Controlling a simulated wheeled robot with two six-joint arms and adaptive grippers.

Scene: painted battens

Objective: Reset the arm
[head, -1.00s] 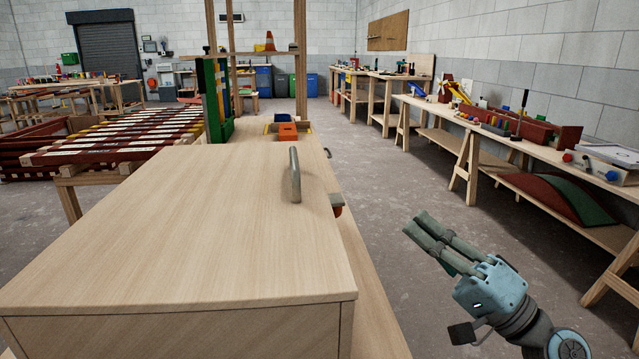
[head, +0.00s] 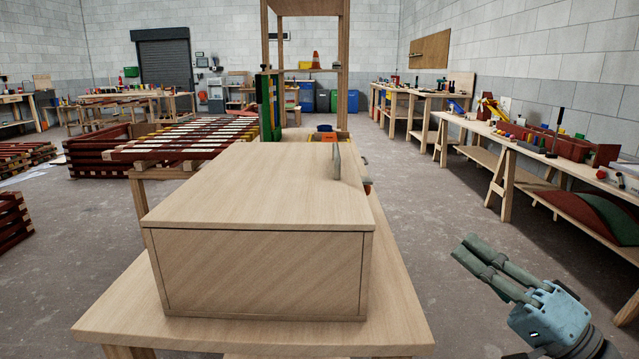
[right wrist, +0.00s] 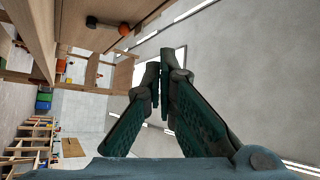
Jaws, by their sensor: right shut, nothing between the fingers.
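My right gripper (head: 475,252) is at the lower right of the head view, over the open floor to the right of the wooden table. It is shut and empty, apart from everything around it. In the right wrist view its two green fingers (right wrist: 162,92) come together at the tips with nothing between them. My left gripper is not in view.
A large wooden box (head: 258,270) with a handle (head: 336,160) on top sits on the wooden table (head: 390,325). A long workbench (head: 545,150) with tools lines the right wall. Slatted battens (head: 185,140) lie at the left. The floor (head: 420,215) between is clear.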

